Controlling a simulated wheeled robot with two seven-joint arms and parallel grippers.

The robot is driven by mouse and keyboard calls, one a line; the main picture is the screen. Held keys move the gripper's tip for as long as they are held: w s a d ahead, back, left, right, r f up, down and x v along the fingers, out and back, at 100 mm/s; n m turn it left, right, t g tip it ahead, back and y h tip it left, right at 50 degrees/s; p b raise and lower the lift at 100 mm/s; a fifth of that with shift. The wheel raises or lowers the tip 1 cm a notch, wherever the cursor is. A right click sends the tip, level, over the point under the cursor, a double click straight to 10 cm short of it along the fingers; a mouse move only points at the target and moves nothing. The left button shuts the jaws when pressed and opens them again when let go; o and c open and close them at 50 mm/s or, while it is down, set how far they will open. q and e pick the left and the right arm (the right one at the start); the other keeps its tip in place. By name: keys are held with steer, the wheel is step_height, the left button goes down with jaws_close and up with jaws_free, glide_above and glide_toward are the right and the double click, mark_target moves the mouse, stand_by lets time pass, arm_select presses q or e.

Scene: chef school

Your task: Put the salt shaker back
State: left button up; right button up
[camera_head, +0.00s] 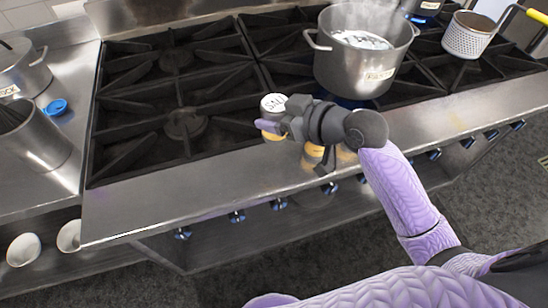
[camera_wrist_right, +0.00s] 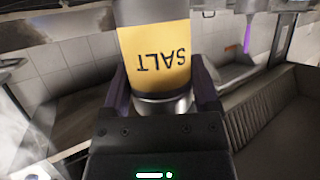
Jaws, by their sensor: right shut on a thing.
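The salt shaker (camera_head: 273,104) is in my right gripper (camera_head: 276,127), above the front left part of the stove. The right gripper is shut on the shaker. My left gripper is not in view.
A large steel pot (camera_head: 345,70) stands on the stove (camera_head: 140,215), right of the shaker. A strainer (camera_head: 467,42) is at the back right.

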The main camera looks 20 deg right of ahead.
step_height(320, 180, down, 10)
steer(key=b, duration=0.3)
steer(key=shift+b, duration=0.4)
steer(key=o, duration=1.3)
steer(key=shift+s+d+r, duration=0.15)
steer(key=shift+s+d, duration=0.05)
steer(key=shift+p+v, duration=0.6)
steer(key=shift+v, duration=5.1)
